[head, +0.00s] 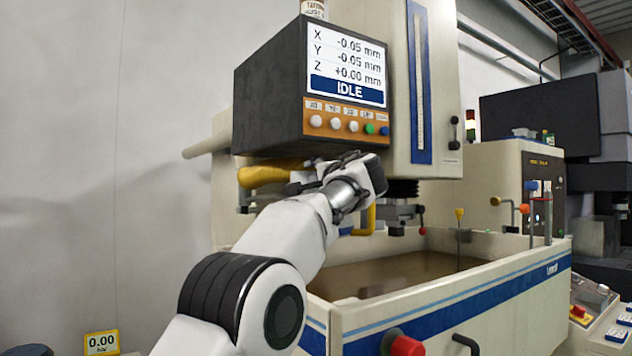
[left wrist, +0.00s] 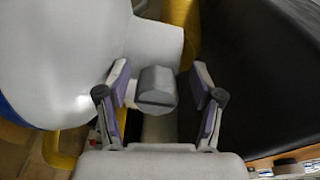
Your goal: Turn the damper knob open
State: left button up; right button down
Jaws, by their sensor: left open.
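A grey rounded knob (left wrist: 156,88) with a dark line across its face, which looks like the damper knob, shows in the left wrist view. My left gripper (left wrist: 160,72) is open, one finger on each side of the knob with a visible gap to both. In the head view my left gripper (head: 368,174) is just under the control monitor (head: 268,90), in front of the machine. The knob cannot be made out there, apparently hidden by the gripper. My right gripper is in neither view.
The monitor shows IDLE and has a row of buttons. A yellow pipe (head: 268,175) runs just behind my left wrist. Below is the machine's tank (head: 480,315) of brownish liquid, with a red knob (head: 405,345) on its front. A small 0.00 display (head: 102,343) sits low at left.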

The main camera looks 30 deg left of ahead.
pick_arm(q)
jog(key=shift+d, duration=0.45)
jog(key=v, duration=1.1)
jog(key=shift+s, duration=0.25)
jog(key=shift+f, duration=0.1)
